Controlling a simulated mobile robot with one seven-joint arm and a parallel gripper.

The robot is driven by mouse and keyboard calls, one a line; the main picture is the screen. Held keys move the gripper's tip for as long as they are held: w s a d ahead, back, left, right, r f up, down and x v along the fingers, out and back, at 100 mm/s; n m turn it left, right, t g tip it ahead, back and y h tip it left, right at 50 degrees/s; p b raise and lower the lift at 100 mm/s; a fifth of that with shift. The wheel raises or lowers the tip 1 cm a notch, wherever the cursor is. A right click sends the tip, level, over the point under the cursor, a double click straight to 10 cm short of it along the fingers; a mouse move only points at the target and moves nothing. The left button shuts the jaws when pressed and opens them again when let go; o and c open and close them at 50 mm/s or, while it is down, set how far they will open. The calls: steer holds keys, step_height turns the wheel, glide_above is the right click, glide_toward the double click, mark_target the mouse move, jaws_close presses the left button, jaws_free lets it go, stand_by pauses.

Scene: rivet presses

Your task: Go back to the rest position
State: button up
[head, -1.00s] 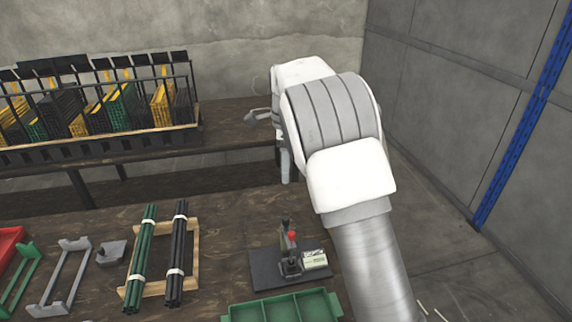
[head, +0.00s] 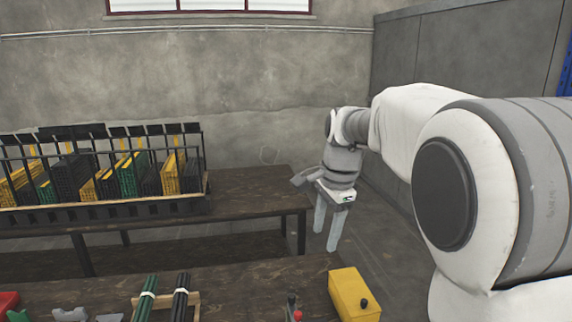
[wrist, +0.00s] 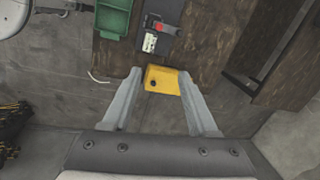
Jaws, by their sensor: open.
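My gripper (head: 325,240) hangs fingers down at the far side of the near workbench, in the gap by the wall. Its two grey fingers are apart, with nothing between them. In the wrist view my gripper (wrist: 160,72) also shows open. A yellow box (head: 355,293) with a black knob sits at the right end of the near workbench (head: 235,285), nearer than the gripper. In the wrist view the yellow box (wrist: 162,80) appears beyond the fingertips, apart from them.
A lever press with a red knob (head: 296,314) shows at the bottom edge. Green and black rod bundles (head: 180,297) lie to its left. A rack of yellow, black and green parts (head: 110,208) stands on the back table (head: 260,187). A green tray (wrist: 113,20) shows in the wrist view.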

steer(key=s+d+n+t, duration=0.2)
steer(key=s+n, duration=0.4)
steer(key=s, duration=0.6)
steer(key=s+d+n+t+h, duration=0.1)
steer(key=s+d+n+t, duration=0.1)
steer(key=s+n, duration=0.5)
steer(key=s+d, duration=0.1)
steer(key=s, duration=0.5)
steer(key=shift+s+d+f, duration=0.3)
steer(key=shift+d, duration=0.1)
